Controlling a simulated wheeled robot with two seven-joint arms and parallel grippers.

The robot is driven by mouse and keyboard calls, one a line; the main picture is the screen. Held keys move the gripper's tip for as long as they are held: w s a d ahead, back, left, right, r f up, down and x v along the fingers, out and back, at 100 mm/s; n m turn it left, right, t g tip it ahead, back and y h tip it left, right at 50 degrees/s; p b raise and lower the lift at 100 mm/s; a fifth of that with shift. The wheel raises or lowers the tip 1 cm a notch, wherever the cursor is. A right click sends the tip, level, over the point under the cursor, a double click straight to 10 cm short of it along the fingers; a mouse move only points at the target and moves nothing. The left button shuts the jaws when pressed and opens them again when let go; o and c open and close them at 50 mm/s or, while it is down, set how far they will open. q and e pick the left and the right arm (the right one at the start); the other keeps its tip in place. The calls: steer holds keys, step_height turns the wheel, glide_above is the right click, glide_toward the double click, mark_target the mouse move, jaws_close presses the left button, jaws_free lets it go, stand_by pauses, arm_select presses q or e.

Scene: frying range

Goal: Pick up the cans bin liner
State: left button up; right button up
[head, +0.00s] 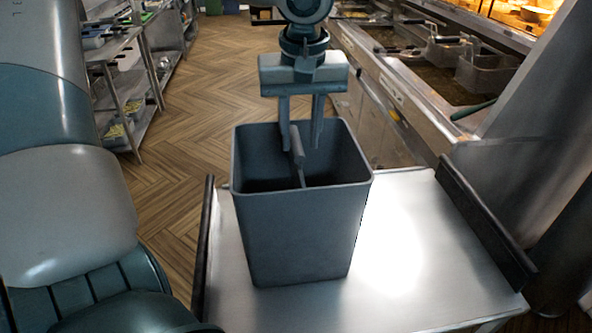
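The cans bin liner (300,235) appears to be the tall dark grey square bin standing upright on a steel cart top in the head view. Its top is open, and a thin bar (301,174) runs across the opening. My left gripper (301,144) points down over the liner, its fingertips at or just inside the mouth. The two fingers are apart, with the bar between or just beside them; contact cannot be told. The liner's inside is dark and its floor is hidden. My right gripper is not in view.
The steel cart (410,260) has raised dark side rails (485,225); its top is clear to the right of the liner. Fryers with baskets (485,70) line the right. Shelves (125,95) with trays stand at left. The wooden floor (215,60) between is open.

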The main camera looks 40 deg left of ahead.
arm_select(q)
steer(key=shift+f, duration=0.15)
steer(key=shift+s+f+p, duration=0.15)
steer(key=shift+f+p, duration=0.15)
steer(key=shift+p, duration=0.05)
steer(key=f, duration=0.1)
steer(key=f+p, duration=0.1)
steer(key=f, duration=0.1)
steer(key=shift+s+a, duration=0.1)
steer(key=shift+a, duration=0.25)
steer(key=shift+f+p, duration=0.4)
steer(key=shift+f, duration=0.3)
jaws_close()
stand_by(0.8)
